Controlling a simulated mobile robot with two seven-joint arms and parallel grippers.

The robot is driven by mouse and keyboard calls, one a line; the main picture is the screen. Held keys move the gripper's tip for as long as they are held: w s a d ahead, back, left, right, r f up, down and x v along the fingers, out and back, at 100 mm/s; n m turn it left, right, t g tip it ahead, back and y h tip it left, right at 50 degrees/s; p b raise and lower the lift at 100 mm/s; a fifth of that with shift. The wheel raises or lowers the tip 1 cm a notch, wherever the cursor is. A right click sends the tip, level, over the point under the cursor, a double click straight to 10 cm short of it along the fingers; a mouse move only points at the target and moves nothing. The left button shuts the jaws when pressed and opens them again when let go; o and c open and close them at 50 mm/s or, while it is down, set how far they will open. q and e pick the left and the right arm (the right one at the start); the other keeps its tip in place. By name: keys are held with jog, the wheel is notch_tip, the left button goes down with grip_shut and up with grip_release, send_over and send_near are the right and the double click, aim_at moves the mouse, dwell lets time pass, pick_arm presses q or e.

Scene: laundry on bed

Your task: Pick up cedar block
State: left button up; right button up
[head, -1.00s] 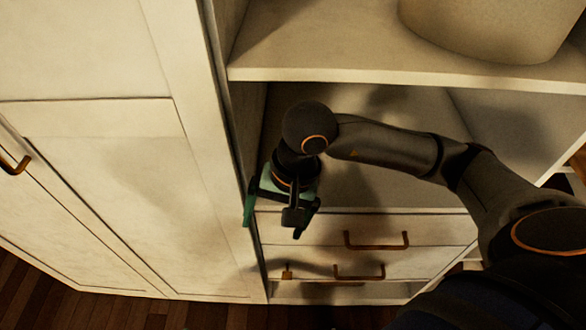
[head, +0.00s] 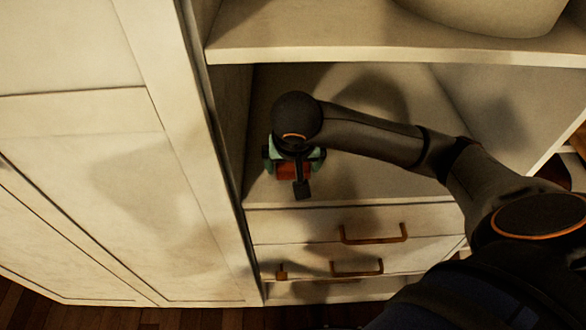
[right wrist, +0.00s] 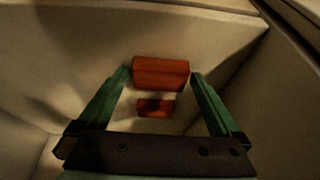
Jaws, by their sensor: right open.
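A reddish-brown block (right wrist: 160,74), which looks like the cedar block, lies in the right wrist view between the tips of my open green fingers. A second, smaller-looking reddish piece (right wrist: 155,108) shows just below it in that view; I cannot tell whether it is a separate block. In the head view my right gripper (head: 294,163) is inside the open cabinet compartment near its left wall. Reddish-brown block surface (head: 287,172) shows below the gripper, partly hidden by it. I cannot tell whether the fingers touch the block. My left gripper is not in view.
The compartment floor (head: 390,185) is clear to the right of the gripper. A shelf (head: 330,48) above holds a large pale container (head: 490,12). A closed pale door (head: 100,190) stands at the left.

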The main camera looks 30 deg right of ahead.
jog(key=shift+c, duration=0.2)
jog(key=c, duration=1)
jog(key=shift+c, duration=0.2)
